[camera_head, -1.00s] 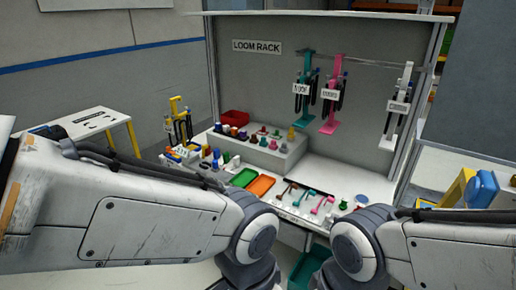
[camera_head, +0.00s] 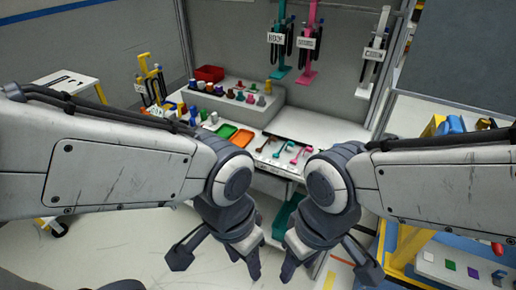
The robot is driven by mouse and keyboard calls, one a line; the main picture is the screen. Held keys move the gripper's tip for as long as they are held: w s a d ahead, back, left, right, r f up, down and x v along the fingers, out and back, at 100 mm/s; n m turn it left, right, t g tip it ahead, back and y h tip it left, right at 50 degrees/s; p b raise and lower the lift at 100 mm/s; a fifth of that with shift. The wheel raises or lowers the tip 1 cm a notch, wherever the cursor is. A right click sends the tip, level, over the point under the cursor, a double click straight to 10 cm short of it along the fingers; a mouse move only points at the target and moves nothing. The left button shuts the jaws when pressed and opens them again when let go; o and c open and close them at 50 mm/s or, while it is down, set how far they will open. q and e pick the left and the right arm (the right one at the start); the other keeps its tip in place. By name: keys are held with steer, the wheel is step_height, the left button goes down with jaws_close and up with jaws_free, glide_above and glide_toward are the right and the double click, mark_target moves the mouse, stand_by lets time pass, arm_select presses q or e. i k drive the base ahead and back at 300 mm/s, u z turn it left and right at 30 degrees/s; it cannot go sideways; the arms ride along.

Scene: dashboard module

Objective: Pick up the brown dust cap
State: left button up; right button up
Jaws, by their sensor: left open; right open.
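Several small coloured caps (camera_head: 230,93) stand in rows on the raised grey step of the workbench in the head view. They are too small for me to tell surely which one is the brown dust cap. My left gripper (camera_head: 215,262) hangs low in front of the bench with its fingers spread and empty. My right gripper (camera_head: 328,268) hangs beside it to the right, also spread and empty. Both are well below and apart from the caps. My forearms hide part of the bench's left front.
A red bin (camera_head: 209,73) sits at the back left of the step. Green (camera_head: 225,131) and orange (camera_head: 241,138) trays lie on the bench. Coloured tools (camera_head: 290,150) lie right of them. Labelled looms (camera_head: 308,45) hang behind. A side table (camera_head: 470,262) stands at lower right.

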mark_target(230, 95)
steer(key=z, duration=0.5)
steer(key=k, duration=1.05)
steer(key=u, duration=0.65)
steer(key=i, duration=0.6)
steer(key=u, duration=0.8)
steer(key=i, duration=1.6)
steer(key=z, duration=1.3)
steer(key=i, duration=0.75)
steer(key=z, duration=0.85)
